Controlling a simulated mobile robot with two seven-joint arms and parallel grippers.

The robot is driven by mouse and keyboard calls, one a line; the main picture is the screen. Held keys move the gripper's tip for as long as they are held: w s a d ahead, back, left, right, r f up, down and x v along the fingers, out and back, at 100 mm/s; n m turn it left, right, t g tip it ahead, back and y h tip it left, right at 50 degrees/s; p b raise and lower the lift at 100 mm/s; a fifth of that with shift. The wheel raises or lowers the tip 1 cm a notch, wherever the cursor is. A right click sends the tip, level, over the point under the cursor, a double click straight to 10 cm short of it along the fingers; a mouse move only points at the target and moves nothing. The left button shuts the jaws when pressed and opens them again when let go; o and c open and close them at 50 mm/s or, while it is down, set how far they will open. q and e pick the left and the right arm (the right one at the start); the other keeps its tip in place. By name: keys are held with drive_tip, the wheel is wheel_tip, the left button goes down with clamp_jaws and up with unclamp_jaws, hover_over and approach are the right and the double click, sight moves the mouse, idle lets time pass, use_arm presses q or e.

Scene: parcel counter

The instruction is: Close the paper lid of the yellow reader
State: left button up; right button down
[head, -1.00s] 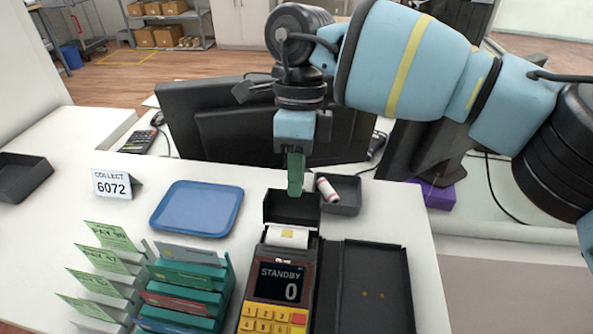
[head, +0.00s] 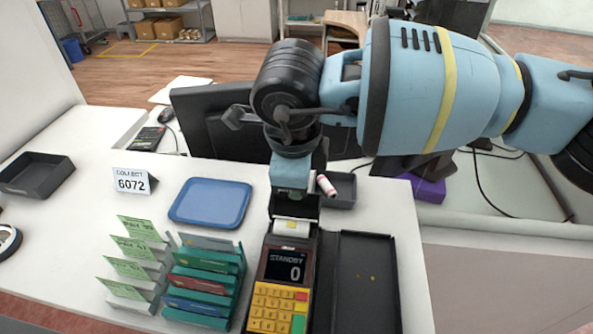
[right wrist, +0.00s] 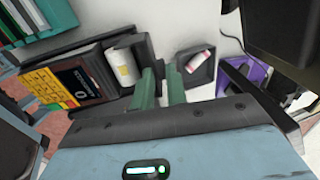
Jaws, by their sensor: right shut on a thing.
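The reader (head: 262,287) with yellow keys stands on the counter, its screen showing STANDBY 0. Its black paper lid (head: 307,207) stands raised at the far end, behind the white paper roll (head: 291,227). My right gripper (head: 291,194) reaches down over the raised lid, its green fingers mostly hidden by my wrist. In the right wrist view, the two green fingers (right wrist: 164,88) are a small gap apart at the lid, beside the paper roll (right wrist: 124,66). They are shut on the lid, though the contact is partly hidden. My left gripper is not in view.
A black open case (head: 366,285) lies right of the reader. A card rack (head: 205,285) stands left, a blue tray (head: 211,203) farther back. A monitor (head: 215,125) stands behind.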

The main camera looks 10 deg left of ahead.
drive_tip(key=shift+s+t+p, duration=0.3)
drive_tip(key=shift+s+t, duration=0.2)
drive_tip(key=shift+t, duration=0.2)
drive_tip(key=c, duration=1.5)
unclamp_jaws()
drive_tip(key=shift+o, duration=0.2)
drive_tip(key=shift+r, duration=0.1)
drive_tip(key=v, duration=0.7)
drive_tip(key=shift+s+r, duration=0.2)
drive_tip(key=shift+r, duration=0.1)
